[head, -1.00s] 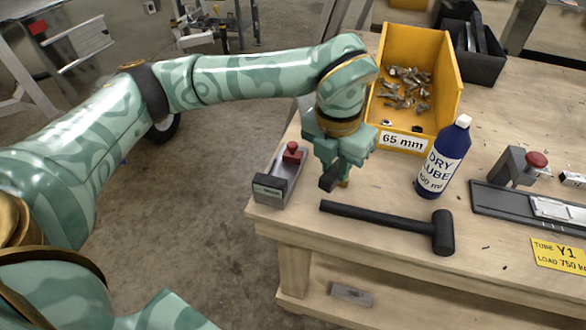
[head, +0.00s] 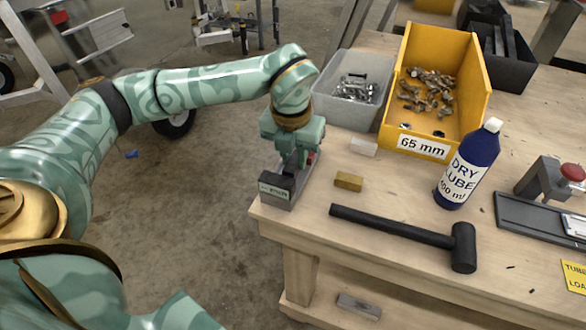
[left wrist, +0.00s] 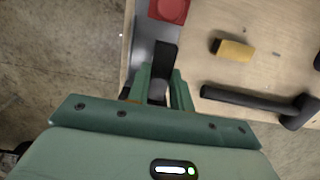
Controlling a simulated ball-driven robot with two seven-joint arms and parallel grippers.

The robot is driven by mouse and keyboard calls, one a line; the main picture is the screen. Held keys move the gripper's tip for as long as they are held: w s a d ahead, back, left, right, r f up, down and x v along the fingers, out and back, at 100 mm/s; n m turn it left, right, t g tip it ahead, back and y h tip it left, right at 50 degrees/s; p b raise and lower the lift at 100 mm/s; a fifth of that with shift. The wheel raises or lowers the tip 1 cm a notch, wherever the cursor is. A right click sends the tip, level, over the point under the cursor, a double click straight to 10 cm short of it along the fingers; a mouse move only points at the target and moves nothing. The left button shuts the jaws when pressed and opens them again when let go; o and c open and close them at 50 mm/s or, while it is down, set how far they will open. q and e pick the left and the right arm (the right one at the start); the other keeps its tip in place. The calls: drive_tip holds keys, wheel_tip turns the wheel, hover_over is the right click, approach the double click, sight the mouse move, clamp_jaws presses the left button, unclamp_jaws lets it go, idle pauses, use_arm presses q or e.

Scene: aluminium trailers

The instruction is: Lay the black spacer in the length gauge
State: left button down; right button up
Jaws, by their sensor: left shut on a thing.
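The length gauge (head: 275,191) is a small grey fixture with a dark end block and a red knob (head: 311,157), at the table's left front corner. In the left wrist view its grey bed (left wrist: 144,42) and red knob (left wrist: 170,9) show. My left gripper (head: 292,165) points down over the gauge. Its fingers (left wrist: 161,80) are shut on the black spacer (left wrist: 166,54), which lies over the gauge bed in the left wrist view. The gripper mostly hides the spacer in the head view. I cannot tell whether the spacer touches the bed. My right gripper is not in view.
A brass-coloured block (head: 348,181) and a pale block (head: 363,147) lie right of the gauge. A black mallet (head: 405,233) lies in front. A grey bin (head: 340,112), a yellow bin (head: 424,148) and a blue bottle (head: 468,168) stand further right and behind.

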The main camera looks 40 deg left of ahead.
sight(291, 161)
use_arm(q)
drive_tip(key=f, duration=0.1)
drive_tip(key=f+b, duration=0.1)
drive_tip(key=f, duration=0.2)
drive_tip(key=shift+a+b, duration=0.3)
drive_tip(key=shift+b, duration=0.05)
drive_tip(key=shift+r, duration=0.1)
drive_tip(key=c, duration=1.2)
unclamp_jaws()
drive_tip(key=shift+c, duration=0.2)
drive_tip(key=r+p, duration=0.1)
drive_tip(key=r, duration=0.3)
drive_tip(key=s+r+p, duration=0.1)
drive_tip(key=r+p, duration=0.1)
drive_tip(key=r, duration=0.2)
drive_tip(key=r+p, duration=0.1)
drive_tip(key=r, duration=0.3)
drive_tip(key=shift+s+d, duration=0.2)
drive_tip(key=shift+s, duration=0.05)
